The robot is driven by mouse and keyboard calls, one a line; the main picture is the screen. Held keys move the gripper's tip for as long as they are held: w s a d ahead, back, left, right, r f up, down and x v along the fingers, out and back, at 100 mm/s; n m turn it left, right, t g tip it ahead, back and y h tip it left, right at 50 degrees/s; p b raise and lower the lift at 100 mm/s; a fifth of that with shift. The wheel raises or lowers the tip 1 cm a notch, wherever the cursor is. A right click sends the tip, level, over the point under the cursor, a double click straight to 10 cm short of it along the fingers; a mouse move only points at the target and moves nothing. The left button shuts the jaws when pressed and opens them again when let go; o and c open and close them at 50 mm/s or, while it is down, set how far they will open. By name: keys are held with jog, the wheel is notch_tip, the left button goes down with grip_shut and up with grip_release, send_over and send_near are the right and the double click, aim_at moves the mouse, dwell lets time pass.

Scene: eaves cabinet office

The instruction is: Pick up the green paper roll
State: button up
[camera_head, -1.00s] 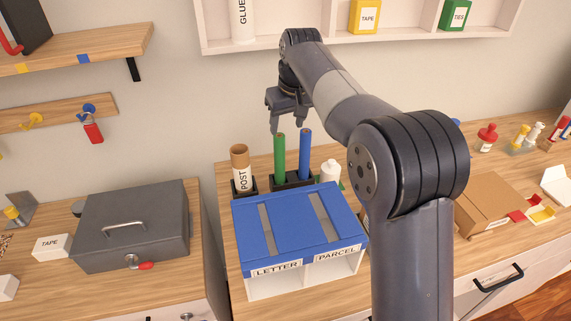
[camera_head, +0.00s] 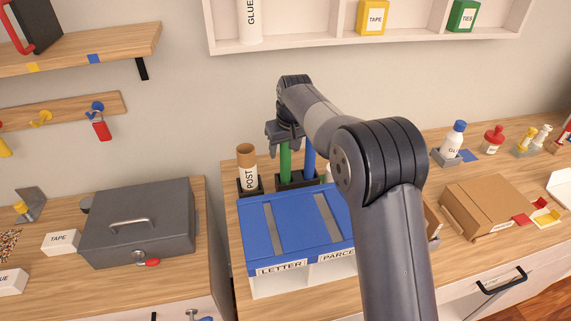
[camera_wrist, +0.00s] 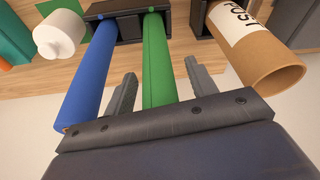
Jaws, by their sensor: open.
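The green paper roll (camera_head: 285,161) stands upright in a dark holder (camera_head: 298,181) behind the blue-topped box, with a blue roll (camera_head: 308,158) to its right. My gripper (camera_head: 285,144) is above the holder, at the top of the green roll. In the wrist view the green roll (camera_wrist: 155,65) runs between the two open fingers (camera_wrist: 158,85), with a gap on each side. The blue roll (camera_wrist: 87,72) is just outside one finger. The fingers are not closed on anything. The top end of the green roll is hidden by my gripper.
A brown POST tube (camera_head: 247,168) stands left of the holder; it is beyond the other finger in the wrist view (camera_wrist: 258,50). A white bottle (camera_wrist: 58,35) is beyond the blue roll. The blue-topped LETTER and PARCEL box (camera_head: 297,226) stands in front.

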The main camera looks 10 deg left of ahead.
jog(key=shift+c, duration=0.4)
grip_shut()
